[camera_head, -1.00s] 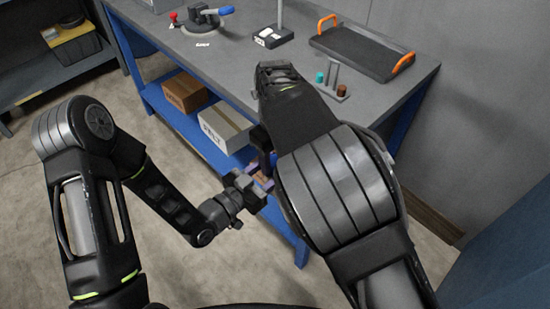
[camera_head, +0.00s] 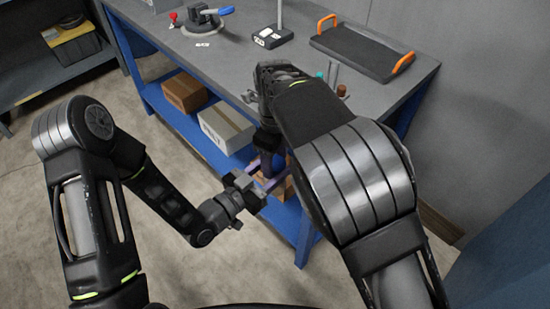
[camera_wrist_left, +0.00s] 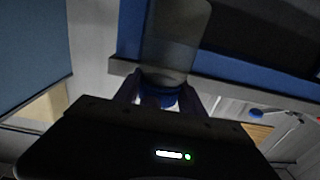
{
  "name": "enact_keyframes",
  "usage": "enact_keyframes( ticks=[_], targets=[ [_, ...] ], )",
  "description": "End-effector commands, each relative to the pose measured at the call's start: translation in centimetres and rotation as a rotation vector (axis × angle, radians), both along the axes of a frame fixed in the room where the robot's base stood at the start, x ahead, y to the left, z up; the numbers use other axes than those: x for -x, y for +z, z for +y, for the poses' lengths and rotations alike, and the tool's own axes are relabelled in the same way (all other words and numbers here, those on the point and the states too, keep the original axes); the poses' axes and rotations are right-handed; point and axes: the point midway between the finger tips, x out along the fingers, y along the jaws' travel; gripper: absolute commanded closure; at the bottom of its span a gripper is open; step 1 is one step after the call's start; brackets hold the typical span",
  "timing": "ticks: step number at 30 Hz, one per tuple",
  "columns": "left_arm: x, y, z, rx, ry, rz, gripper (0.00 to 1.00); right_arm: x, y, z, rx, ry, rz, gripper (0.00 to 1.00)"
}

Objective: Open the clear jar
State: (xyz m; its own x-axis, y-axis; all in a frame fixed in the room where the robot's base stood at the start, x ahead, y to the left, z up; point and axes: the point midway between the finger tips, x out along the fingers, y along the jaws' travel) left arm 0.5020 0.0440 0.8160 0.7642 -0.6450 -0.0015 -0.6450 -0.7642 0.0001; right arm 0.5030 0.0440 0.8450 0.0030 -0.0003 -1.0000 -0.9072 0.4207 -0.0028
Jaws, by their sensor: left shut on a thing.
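In the left wrist view the clear jar (camera_wrist_left: 178,35) is a translucent grey cylinder running up out of the picture, with a blue lid (camera_wrist_left: 160,98) at its near end. My left gripper (camera_wrist_left: 162,92) is shut on the lid, one finger on each side. In the head view my left gripper (camera_head: 266,177) is low in front of the bench; the jar cannot be made out there. My right arm reaches over the bench edge and its dark hand (camera_head: 268,142) points down close to my left gripper. Its fingertips are not clear.
The workbench (camera_head: 240,60) holds a clamp fixture (camera_head: 197,20), a black stand base (camera_head: 273,37) and a tray with orange handles (camera_head: 360,50). Small capped pieces (camera_head: 333,75) are partly behind my right arm. Boxes (camera_head: 226,124) sit on the blue lower shelf. Floor at left is clear.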

Motion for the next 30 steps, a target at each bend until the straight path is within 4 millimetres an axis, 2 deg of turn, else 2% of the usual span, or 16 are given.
enact_keyframes(
  ticks=[4, 13, 24, 30],
  targets=[
    [0.0, 0.1, 0.0, 0.001, 0.000, -0.003, 1.00, 0.0, 0.0, 0.0, 0.000, -0.001, 0.001, 0.31],
    [0.0, 0.1, 0.0, 0.001, 0.001, -0.003, 1.00, 0.0, 0.3, 0.0, 0.000, -0.002, 0.001, 0.31],
    [0.0, 0.1, 0.0, 0.001, 0.001, -0.003, 1.00, 0.0, 4.3, 0.0, 0.000, -0.002, 0.001, 0.31],
    [0.0, 0.1, 0.0, 0.001, 0.001, -0.003, 1.00, 0.1, 4.5, 0.0, 0.000, -0.003, 0.001, 0.31]
  ],
)
